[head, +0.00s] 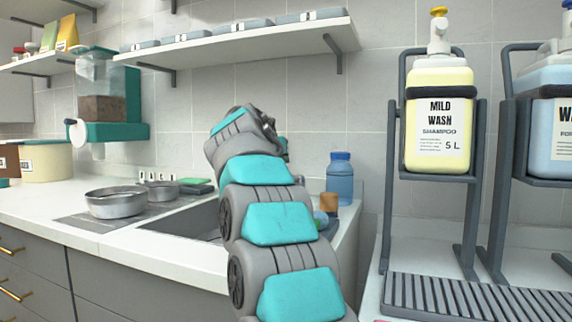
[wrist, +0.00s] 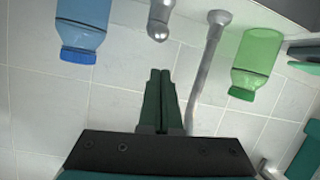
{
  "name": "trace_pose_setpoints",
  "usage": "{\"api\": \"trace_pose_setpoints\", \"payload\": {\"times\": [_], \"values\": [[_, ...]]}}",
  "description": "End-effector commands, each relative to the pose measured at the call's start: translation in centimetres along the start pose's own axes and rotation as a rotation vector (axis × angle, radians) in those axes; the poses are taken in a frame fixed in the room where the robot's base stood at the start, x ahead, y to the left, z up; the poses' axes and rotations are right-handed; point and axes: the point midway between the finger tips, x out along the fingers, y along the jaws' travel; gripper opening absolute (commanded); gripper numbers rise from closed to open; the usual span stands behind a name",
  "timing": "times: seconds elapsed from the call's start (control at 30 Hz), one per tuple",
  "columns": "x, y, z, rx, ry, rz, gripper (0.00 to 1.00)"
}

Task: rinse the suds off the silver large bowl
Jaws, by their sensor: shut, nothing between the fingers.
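The silver large bowl (head: 115,203) sits upright on a grey mat left of the sink (head: 190,222). I cannot make out suds in it. A smaller silver bowl (head: 162,190) stands behind it to the right. My gripper (wrist: 160,73) is shut and empty in the wrist view, pointing toward the tiled wall. A silver tap pipe (wrist: 208,70) rises close to the right of the fingers, with a short rounded metal fitting (wrist: 159,22) beyond the tips. In the head view my arm hides the gripper and the tap. The large bowl is outside the wrist view.
A blue bottle (head: 340,178) stands behind the sink; the wrist view also shows a green bottle (wrist: 256,62). A shampoo jug (head: 439,120) in a rack stands right. A shelf (head: 240,50) runs overhead. Bare counter (head: 60,190) lies at the left.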

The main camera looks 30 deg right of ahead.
Motion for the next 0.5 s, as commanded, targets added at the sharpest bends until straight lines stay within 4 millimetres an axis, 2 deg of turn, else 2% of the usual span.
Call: {"api": "trace_pose_setpoints", "payload": {"times": [0.1, 0.23, 0.37, 0.5], "values": [[-2.5, 0.1, 0.3, 0.002, 0.002, 0.000, 0.00], [-4.5, -0.1, 0.6, -0.001, 0.002, 0.000, 0.00], [-5.7, -0.1, 0.6, 0.001, 0.002, -0.001, 0.00], [-6.0, -0.1, 0.6, 0.001, 0.001, 0.000, 0.00]]}}
